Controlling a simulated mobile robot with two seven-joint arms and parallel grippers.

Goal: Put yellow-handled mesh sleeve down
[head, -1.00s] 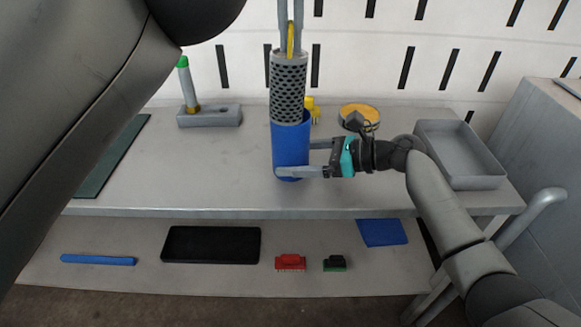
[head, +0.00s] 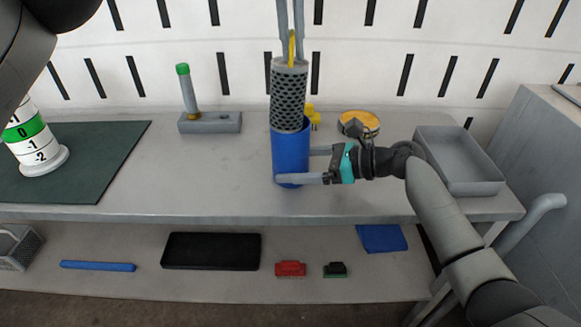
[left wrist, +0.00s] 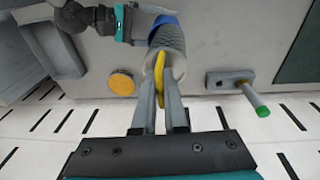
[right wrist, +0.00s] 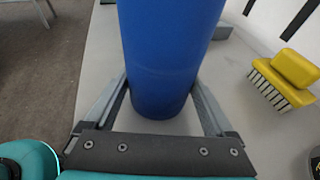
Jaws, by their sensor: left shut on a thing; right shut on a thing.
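The grey perforated mesh sleeve (head: 289,95) stands upright, its yellow handle (head: 291,48) at the top. My left gripper (head: 291,35) is shut on that handle from above; the handle also shows between its fingers in the left wrist view (left wrist: 160,75). The sleeve's lower end appears to sit inside the mouth of a blue cylinder (head: 290,155); how deep is hidden. My right gripper (head: 300,166) is shut around the blue cylinder near its base, coming from the right. In the right wrist view the cylinder (right wrist: 168,50) stands between both fingers, at or just above the table.
On the grey table (head: 210,170) are a grey block with a green-tipped peg (head: 210,123), a yellow brush (right wrist: 285,78), a round yellow-topped piece (head: 360,121), an empty grey tray (head: 470,185) and a numbered white-green cylinder (head: 35,140) on a dark mat (head: 85,180). The table's left middle is clear.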

